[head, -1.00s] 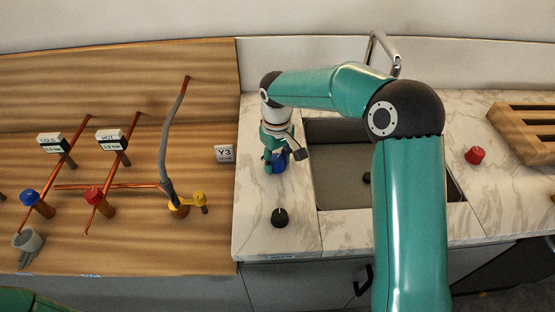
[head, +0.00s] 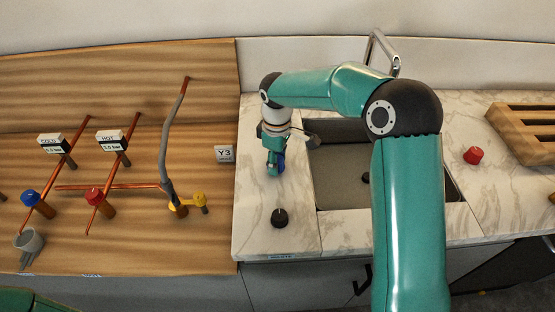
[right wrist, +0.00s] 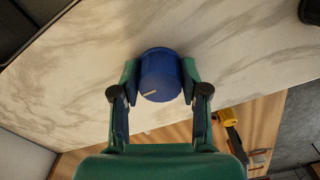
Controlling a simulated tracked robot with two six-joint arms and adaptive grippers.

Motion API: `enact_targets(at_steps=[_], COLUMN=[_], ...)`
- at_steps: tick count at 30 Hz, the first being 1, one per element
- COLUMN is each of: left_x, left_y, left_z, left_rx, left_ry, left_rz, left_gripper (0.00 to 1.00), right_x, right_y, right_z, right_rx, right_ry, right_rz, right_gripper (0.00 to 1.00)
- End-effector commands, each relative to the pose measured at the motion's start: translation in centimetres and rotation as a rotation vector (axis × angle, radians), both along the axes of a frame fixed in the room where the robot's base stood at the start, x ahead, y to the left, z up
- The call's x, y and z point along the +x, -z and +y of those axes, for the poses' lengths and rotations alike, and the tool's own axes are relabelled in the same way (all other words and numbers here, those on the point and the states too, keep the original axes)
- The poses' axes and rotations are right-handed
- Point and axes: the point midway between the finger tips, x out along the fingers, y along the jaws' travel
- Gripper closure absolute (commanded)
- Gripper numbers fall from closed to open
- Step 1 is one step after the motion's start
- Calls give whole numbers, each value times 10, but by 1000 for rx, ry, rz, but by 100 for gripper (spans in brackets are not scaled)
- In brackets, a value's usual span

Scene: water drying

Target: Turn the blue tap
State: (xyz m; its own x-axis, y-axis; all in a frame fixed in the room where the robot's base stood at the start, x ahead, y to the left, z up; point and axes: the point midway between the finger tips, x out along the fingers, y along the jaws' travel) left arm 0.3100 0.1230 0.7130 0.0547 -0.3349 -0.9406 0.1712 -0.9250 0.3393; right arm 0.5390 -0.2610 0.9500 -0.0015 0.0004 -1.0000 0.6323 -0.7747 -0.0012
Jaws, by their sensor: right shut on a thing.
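The blue tap (right wrist: 160,75) is a round blue knob with a pale line on its face, standing on the marble counter. My right gripper (right wrist: 160,80) has one finger on each side of the knob and is shut on it. In the head view the right gripper (head: 275,164) points down at the counter left of the sink and covers most of the blue tap (head: 281,161). Another blue knob (head: 30,197) is on the copper pipe under the COLD label at the left. My left gripper is not in view.
A black knob (head: 280,217) stands in front of my right gripper, and a red knob (head: 473,155) stands right of the sink (head: 341,181). A wooden rack (head: 525,130) lies at the far right. Pipes with a red knob (head: 94,195) and yellow valve (head: 198,199) fill the wooden board.

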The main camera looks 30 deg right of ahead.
Motion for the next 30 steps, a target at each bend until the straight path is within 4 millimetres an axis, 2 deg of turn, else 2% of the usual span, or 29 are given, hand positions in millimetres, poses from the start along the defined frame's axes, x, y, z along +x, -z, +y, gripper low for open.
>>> enact_targets(at_steps=[9, 10, 14, 25, 30], left_x=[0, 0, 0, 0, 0], left_y=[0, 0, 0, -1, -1], left_z=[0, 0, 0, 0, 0], left_rx=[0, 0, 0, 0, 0], left_ry=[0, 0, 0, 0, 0], left_rz=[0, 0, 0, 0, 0], left_gripper=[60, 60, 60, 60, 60], right_x=[0, 0, 0, 1, 1], right_y=[0, 0, 0, -2, -19], right_z=[0, 0, 0, 0, 1], right_rx=[-1, -1, -1, -1, 0], right_ry=[-4, -4, -4, -2, -2], right_rz=[-1, -1, -1, -2, -5], right_gripper=[90, 52, 31, 30, 30])
